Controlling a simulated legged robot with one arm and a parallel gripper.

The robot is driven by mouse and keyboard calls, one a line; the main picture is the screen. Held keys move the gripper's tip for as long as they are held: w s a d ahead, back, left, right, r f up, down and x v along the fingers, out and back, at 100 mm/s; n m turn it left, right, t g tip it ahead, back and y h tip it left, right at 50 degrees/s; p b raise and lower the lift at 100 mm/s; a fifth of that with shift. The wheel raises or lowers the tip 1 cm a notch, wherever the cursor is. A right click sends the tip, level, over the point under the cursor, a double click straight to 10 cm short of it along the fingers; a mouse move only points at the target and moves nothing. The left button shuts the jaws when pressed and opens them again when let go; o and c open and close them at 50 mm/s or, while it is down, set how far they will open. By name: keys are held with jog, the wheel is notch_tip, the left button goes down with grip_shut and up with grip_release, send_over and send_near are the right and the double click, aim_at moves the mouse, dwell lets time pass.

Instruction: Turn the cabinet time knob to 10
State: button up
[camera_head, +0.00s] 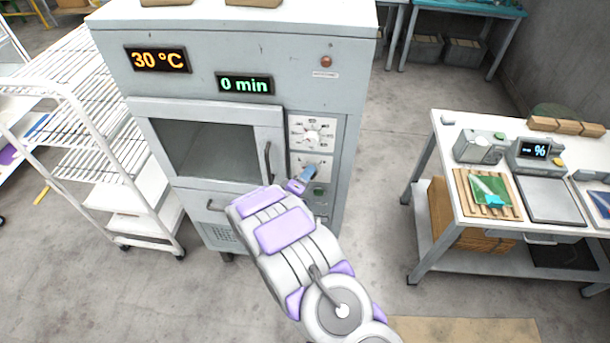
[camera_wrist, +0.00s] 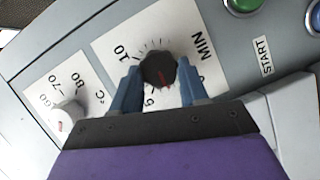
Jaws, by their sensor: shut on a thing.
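The grey cabinet (camera_head: 236,95) stands in the middle of the head view with its glass door closed. Its green display (camera_head: 245,84) reads 0 min. In the wrist view the time knob (camera_wrist: 157,68) is dark and round, on a white MIN dial plate (camera_wrist: 190,25) with 10 and 5 marked. Its red pointer faces down in the picture, toward my gripper, past the 5 and away from the 10. My gripper (camera_wrist: 160,84) is shut on the knob, one blue finger on each side. In the head view my gripper (camera_head: 304,180) hides the knob.
A white temperature knob (camera_wrist: 66,115) sits beside the time dial. A green button (camera_wrist: 243,4) and a blue button (camera_wrist: 314,17) are close by. An orange display (camera_head: 158,59) reads 30 °C. The door handle (camera_head: 267,162) is near my gripper. A white rack (camera_head: 75,95) stands left, a worktable (camera_head: 450,150) right.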

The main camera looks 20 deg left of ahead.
jog(key=m+g+y+b, duration=0.1)
jog(key=m+y+b, duration=0.2)
jog(key=m+b, duration=0.2)
jog(key=d+m+g+y+b, duration=0.1)
jog(key=m+y+b, duration=0.2)
jog(key=m+b, duration=0.3)
jog(key=m+g+y+b, duration=0.1)
jog(key=m+y+b, duration=0.2)
jog(key=m+b, duration=0.2)
jog(key=shift+w+d+m+g+y+b, duration=0.15)
jog(key=shift+d+m+g+y+b, duration=0.2)
jog(key=shift+b, duration=1.4)
jog(key=shift+d+m+y+b, duration=0.1)
jog(key=shift+m+y+b, duration=0.25)
jog(key=shift+m+y, duration=0.35)
jog(key=shift+m, duration=0.25)
jog(key=shift+w, duration=0.1)
jog(key=o, duration=1)
jog(key=shift+o, duration=0.3)
